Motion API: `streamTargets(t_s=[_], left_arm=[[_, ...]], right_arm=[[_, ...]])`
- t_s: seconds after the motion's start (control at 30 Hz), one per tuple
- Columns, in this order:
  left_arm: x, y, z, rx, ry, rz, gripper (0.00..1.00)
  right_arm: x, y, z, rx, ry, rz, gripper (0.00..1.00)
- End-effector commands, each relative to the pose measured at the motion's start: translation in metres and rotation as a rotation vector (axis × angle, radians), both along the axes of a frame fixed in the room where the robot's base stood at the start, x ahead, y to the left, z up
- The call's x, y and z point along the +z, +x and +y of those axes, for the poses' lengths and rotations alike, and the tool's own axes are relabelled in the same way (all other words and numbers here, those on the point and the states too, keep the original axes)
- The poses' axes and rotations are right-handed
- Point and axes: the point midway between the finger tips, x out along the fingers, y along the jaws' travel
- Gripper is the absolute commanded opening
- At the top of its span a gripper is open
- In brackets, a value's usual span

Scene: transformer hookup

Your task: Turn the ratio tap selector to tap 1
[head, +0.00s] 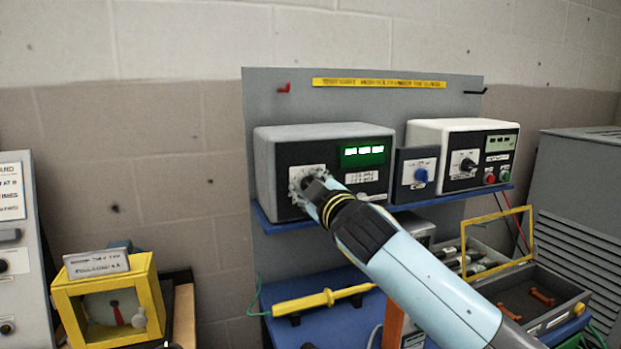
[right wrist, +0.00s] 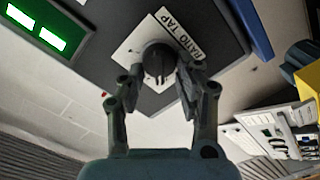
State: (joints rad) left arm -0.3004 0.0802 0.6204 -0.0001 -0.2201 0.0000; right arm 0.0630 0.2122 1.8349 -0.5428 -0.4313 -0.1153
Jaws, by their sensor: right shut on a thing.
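The grey ratio meter box (head: 285,150) stands on a blue shelf and has a lit green display (head: 363,152). Its ratio tap selector is a dark round knob (right wrist: 157,58) on a white plate (right wrist: 132,52) labelled "RATIO TAP". My right gripper (head: 311,184) reaches to the lower left of the box front. In the right wrist view its two fingers close around the knob from both sides, and it is shut on it. In the head view the gripper mostly hides the knob. I cannot tell which tap the knob points at. My left gripper is out of view.
A white meter box (head: 463,130) with its own knob stands at the right, beside a small panel with a blue knob (head: 421,175). A yellow probe (head: 322,301) lies below on blue. A yellow-framed box (head: 108,300) stands at the left, an open toolbox (head: 560,305) at the right.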

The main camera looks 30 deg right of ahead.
Motion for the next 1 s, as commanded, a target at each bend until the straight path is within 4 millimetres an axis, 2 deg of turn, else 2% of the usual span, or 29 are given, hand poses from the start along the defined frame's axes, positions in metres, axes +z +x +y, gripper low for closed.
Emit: streamTargets(t_s=[0.4,0.97,1.0], left_arm=[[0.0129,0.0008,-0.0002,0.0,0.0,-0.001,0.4],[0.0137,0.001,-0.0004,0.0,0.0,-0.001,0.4],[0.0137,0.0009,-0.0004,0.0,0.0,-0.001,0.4]], right_arm=[[-0.0013,0.0004,0.0015,0.001,-0.196,0.046,0.01],[-0.0023,0.0004,0.0015,0.001,-0.223,0.053,0.01],[-0.0022,0.0005,0.0015,0.001,-0.223,0.053,0.38]])
